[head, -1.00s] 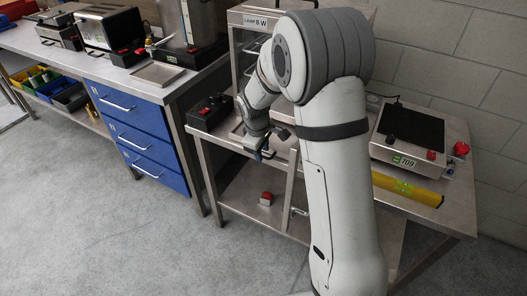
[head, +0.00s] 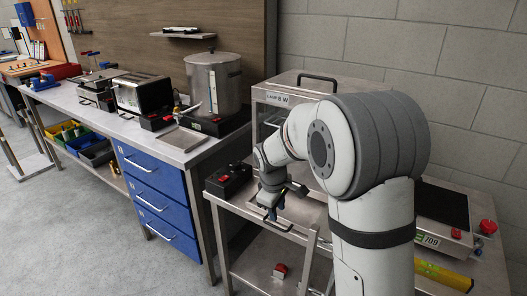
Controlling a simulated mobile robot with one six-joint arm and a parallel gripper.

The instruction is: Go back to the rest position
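My gripper (head: 271,209) shows in the head view at the end of my folded arm. It points down by the front left part of the steel table (head: 310,212). It is small and partly dark, and I cannot tell whether its fingers are apart or closed. No held object can be made out. My arm hides part of the glass-sided cabinet behind it and much of the table.
A black box with a red button (head: 229,180) sits at the table's left corner. A lidded steel pot (head: 222,85), a toaster (head: 141,93) and blue drawers (head: 160,203) are at the left bench. A hotplate (head: 441,207) and yellow level (head: 444,273) lie right. Floor at left is clear.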

